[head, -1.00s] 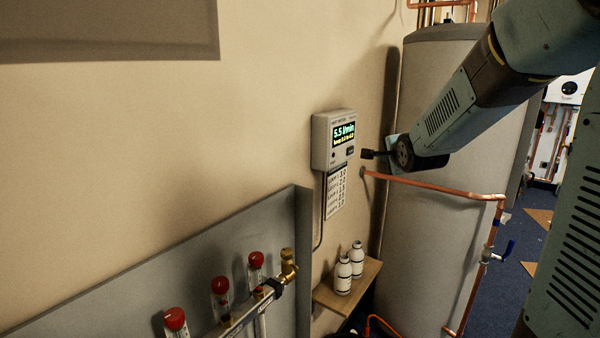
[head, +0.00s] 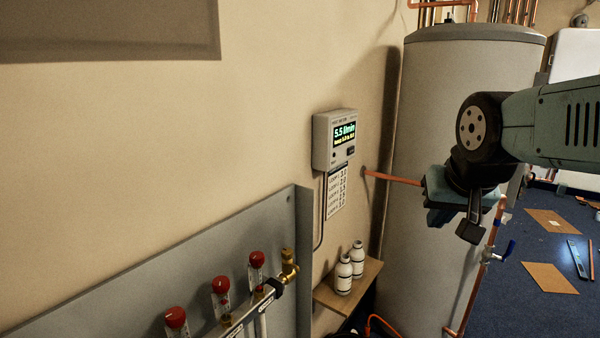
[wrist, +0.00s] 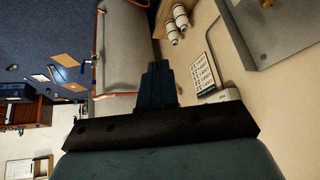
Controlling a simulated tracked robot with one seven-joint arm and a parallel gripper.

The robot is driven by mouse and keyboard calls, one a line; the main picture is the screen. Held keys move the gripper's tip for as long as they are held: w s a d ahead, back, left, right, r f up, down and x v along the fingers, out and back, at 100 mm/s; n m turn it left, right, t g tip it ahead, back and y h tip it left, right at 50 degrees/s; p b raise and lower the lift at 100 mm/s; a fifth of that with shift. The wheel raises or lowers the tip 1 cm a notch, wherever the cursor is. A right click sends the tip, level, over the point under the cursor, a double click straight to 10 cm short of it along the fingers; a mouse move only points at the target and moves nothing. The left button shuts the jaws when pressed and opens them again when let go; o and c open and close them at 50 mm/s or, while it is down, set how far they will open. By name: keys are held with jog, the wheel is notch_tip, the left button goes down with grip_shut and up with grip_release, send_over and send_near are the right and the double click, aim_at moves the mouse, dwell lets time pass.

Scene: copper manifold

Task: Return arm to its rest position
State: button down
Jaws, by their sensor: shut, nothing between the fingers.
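My gripper (head: 438,217) hangs at the right in the head view, in front of the grey cylinder (head: 425,110) and clear of the wall. In the wrist view my gripper (wrist: 157,66) shows its dark fingers together with nothing between them. My arm (head: 560,122) enters from the right edge. The meter box (head: 334,140) is on the wall to the left of my gripper, with a lit display reading 5.5 l/min. A label card (head: 336,190) hangs below it.
A copper pipe (head: 390,178) runs behind my gripper to a blue-handled valve (head: 506,250). White bottles (head: 343,272) stand on a wooden shelf (head: 330,298). Red-capped gauges (head: 220,286) line a manifold at lower left. Brown sheets (head: 550,278) lie on the blue floor.

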jog(key=shift+n+g, duration=0.5)
jog(key=shift+n, duration=0.4)
jog(key=s, duration=0.4)
jog(key=shift+f, duration=0.4)
